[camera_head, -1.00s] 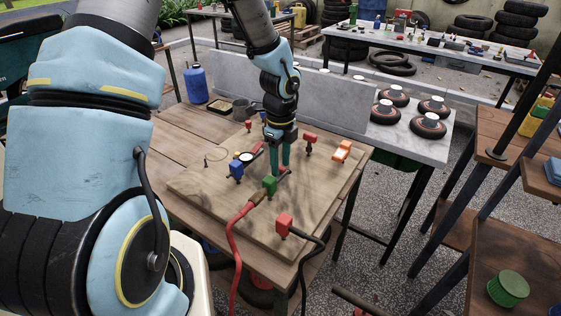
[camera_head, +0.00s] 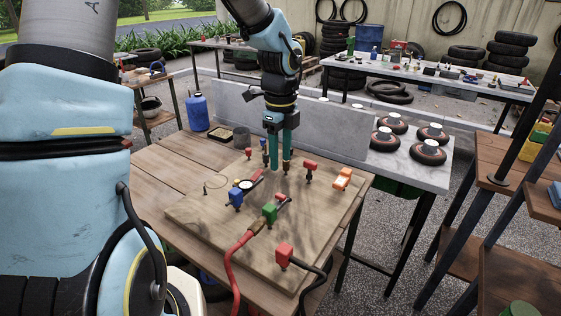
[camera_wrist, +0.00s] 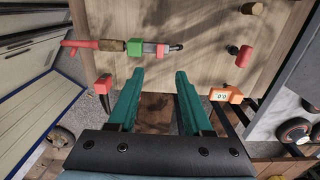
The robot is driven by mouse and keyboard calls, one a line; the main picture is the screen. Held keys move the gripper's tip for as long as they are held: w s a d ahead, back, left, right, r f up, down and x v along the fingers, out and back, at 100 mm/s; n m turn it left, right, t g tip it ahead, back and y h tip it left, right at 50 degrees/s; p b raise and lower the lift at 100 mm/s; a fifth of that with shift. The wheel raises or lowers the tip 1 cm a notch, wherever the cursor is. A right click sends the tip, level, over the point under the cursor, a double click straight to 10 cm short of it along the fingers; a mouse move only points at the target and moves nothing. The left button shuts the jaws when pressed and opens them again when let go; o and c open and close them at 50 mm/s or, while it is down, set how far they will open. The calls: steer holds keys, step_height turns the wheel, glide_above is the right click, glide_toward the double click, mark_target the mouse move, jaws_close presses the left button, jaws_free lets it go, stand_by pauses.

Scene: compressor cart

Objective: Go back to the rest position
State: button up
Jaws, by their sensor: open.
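My gripper (camera_head: 279,166) points down above the wooden board (camera_head: 215,225) on the bench. Its two green fingers are apart with nothing between them; they also show open and empty in the wrist view (camera_wrist: 158,78). The green block (camera_head: 269,212), with a red hose (camera_head: 240,250) joined to it, sits on the board below and nearer the camera than the fingers. In the wrist view the green block (camera_wrist: 135,48) lies beyond the left fingertip, apart from it. The fingers hide part of the board's far side.
On the board are a blue block (camera_head: 236,198), red blocks (camera_head: 285,253) (camera_head: 310,167) and an orange gauge (camera_head: 342,179). A grey upright panel (camera_head: 325,128) stands behind. A blue bottle (camera_head: 197,112) stands at the back left. A wooden shelf rack (camera_head: 498,175) is at right.

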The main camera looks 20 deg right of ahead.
steer(key=shift+a, duration=0.1)
steer(key=s+a+r+n, duration=0.1)
steer(key=s+a+n, duration=0.1)
steer(key=a+n, duration=1)
steer(key=s+a+r+n+t, duration=0.1)
steer(key=s+a+n, duration=0.1)
steer(key=a+n, duration=1.1)
steer(key=shift+a+n+t, duration=0.15)
steer(key=shift+n+t, duration=0.15)
steer(key=shift+n, duration=0.9)
